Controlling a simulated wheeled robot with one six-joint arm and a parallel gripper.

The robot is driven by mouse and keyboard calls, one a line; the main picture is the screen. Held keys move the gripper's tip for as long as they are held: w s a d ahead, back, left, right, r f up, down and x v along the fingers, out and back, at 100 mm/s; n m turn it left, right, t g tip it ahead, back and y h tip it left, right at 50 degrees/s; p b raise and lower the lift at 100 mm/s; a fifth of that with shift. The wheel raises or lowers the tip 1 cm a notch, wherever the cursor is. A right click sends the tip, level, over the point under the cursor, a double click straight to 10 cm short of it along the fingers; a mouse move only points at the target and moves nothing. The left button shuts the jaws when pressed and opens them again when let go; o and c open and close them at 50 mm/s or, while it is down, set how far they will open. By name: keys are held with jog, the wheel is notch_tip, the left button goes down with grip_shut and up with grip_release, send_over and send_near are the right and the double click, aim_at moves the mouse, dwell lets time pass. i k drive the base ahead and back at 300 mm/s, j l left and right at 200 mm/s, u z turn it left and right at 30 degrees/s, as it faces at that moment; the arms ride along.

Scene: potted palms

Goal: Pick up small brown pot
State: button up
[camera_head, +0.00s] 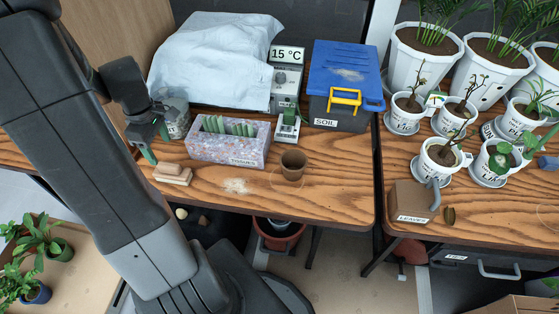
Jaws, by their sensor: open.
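My gripper (148,150) is at the left over the same table, near some small wooden blocks and well to the left of the pot. It is open with greenish fingertips pointing down, and I see nothing held between them.
Wooden blocks (173,174) lie below my gripper. A soil bin (338,118) with a blue lid stands behind the pot. Potted plants fill the right table. The table right of the pot is clear.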

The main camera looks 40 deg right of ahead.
aim_at(292, 163)
jog(key=k+z, duration=0.1)
jog(key=z, duration=0.3)
jog(key=l+z, duration=0.15)
jog(key=z, duration=0.25)
jog(key=k+l+z, duration=0.1)
jog(key=z, duration=0.3)
